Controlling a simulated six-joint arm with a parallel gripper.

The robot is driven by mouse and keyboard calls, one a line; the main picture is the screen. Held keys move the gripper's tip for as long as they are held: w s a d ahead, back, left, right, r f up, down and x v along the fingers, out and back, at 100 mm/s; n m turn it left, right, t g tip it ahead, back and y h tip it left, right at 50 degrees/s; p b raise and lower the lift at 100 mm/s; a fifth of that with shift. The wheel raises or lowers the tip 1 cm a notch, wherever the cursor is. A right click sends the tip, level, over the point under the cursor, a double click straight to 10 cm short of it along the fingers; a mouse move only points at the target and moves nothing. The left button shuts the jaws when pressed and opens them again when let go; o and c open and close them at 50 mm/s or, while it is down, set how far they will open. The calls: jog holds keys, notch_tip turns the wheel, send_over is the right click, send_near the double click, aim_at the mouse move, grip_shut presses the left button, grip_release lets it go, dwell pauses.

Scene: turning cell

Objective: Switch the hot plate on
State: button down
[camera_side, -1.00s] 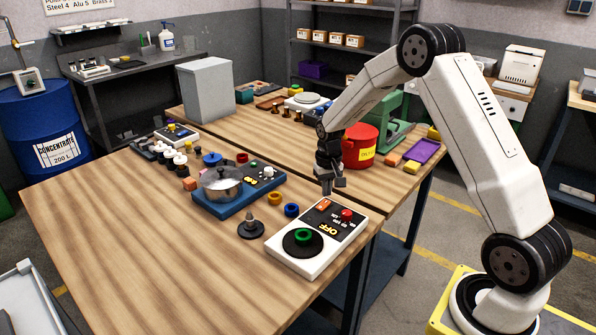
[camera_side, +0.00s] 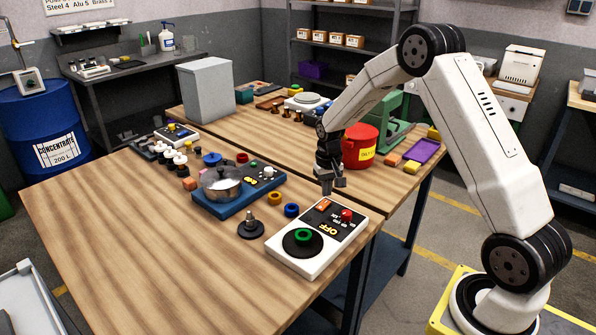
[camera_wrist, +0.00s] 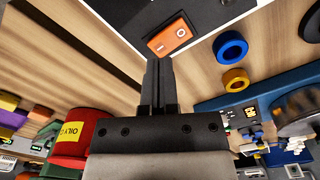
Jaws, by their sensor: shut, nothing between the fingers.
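The hot plate (camera_side: 316,267) is a white unit with a black top at the front right of the wooden table. In the wrist view the switch (camera_wrist: 170,33) shows I and O marks. My gripper (camera_side: 333,187) is shut and empty, pointing down beside the switch end of the unit. In the wrist view its fingertips (camera_wrist: 159,62) appear just short of the switch; contact cannot be told.
Blue (camera_side: 291,210) and yellow (camera_side: 274,212) rings lie left of my gripper. A blue-based unit with a metal pot (camera_side: 222,183) stands farther left. A dark-based peg (camera_side: 251,229) stands left of the hot plate. A red can (camera_side: 359,148) stands behind my gripper. The table's front left is clear.

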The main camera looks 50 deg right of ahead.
aim_at(325, 204)
jog(key=shift+f, duration=1.2)
dwell(1.2)
jog(key=shift+r, duration=3.5)
jog(key=shift+s+a+r, duration=0.15)
jog(key=shift+s+a, duration=0.05)
jog(key=shift+a, duration=0.2)
jog(key=s+a+r+n+t, duration=0.1)
jog(key=s+a+n, duration=0.5)
jog(key=s+a, duration=1)
jog(key=shift+s+a+r+t, duration=0.2)
jog(key=shift+s+r+t, duration=0.15)
jog(key=shift+t, duration=0.45)
